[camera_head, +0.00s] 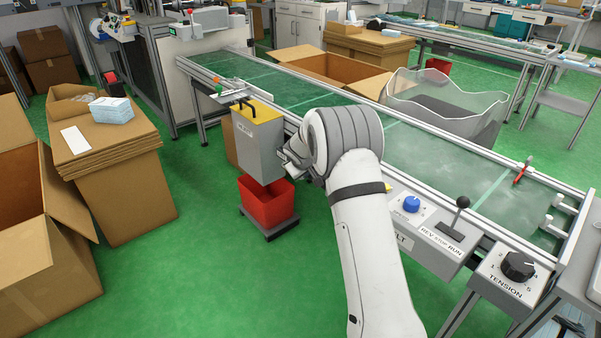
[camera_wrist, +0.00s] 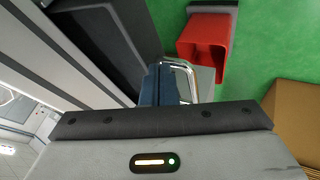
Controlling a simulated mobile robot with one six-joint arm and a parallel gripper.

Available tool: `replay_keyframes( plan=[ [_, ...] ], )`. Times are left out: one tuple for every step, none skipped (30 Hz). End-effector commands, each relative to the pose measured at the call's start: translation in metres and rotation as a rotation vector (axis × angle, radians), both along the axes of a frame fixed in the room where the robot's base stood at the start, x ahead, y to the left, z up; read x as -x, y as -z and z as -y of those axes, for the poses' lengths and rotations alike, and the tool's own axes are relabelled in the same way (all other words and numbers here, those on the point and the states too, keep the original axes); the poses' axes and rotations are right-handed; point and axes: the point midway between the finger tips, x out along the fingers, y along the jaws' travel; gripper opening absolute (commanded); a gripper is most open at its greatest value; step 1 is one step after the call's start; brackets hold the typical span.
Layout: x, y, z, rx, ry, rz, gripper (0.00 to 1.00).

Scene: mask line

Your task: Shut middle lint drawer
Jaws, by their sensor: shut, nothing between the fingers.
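A grey box with a yellow top and black handle (camera_head: 258,145) stands out from the near side of the green conveyor, with a small label on its front. I cannot tell whether it is the middle lint drawer. My gripper (camera_head: 290,160) is shut and empty close to the box's right side, partly hidden by my wrist. In the wrist view, a dark blue part (camera_wrist: 160,85) with a curved metal handle (camera_wrist: 190,78) lies just beyond my gripper's housing. Its link to the drawer is unclear, and my fingertips cannot be made out there.
A red bin (camera_head: 267,203) stands on the floor below the grey box. The conveyor (camera_head: 420,150) runs behind my arm, with a control panel (camera_head: 425,215) on its near side. Cardboard boxes (camera_head: 110,165) stand at left. Green floor between them and the bin is clear.

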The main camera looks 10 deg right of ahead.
Motion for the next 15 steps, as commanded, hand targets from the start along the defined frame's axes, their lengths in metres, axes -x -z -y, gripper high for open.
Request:
replay_keyframes(
  plan=[
    [0.000,0.000,-0.002,0.000,-0.002,0.000,0.00],
    [0.000,0.000,-0.002,0.000,-0.004,0.001,0.00],
    [0.000,0.000,-0.003,0.000,-0.005,0.000,0.00],
    [0.000,0.000,-0.004,0.000,-0.005,0.001,0.00],
    [0.000,0.000,-0.004,0.000,-0.006,0.001,0.00],
    [0.000,0.000,-0.004,0.000,-0.006,0.001,0.00],
    [0.001,0.000,-0.006,0.000,-0.007,0.000,0.00],
    [0.001,0.001,-0.007,0.000,-0.008,0.001,0.00],
    [0.002,0.002,-0.008,0.000,-0.008,0.001,0.00],
    [0.002,0.002,-0.010,0.000,-0.008,0.001,0.00],
    [0.003,0.003,-0.012,0.000,-0.008,0.001,0.00],
    [0.005,0.004,-0.015,0.000,-0.006,0.001,0.00],
    [0.007,0.005,-0.018,0.000,-0.006,0.001,0.00],
    [0.008,0.005,-0.021,0.000,-0.006,0.002,0.00],
    [0.011,0.006,-0.026,-0.001,-0.005,0.002,0.00]
  ],
)
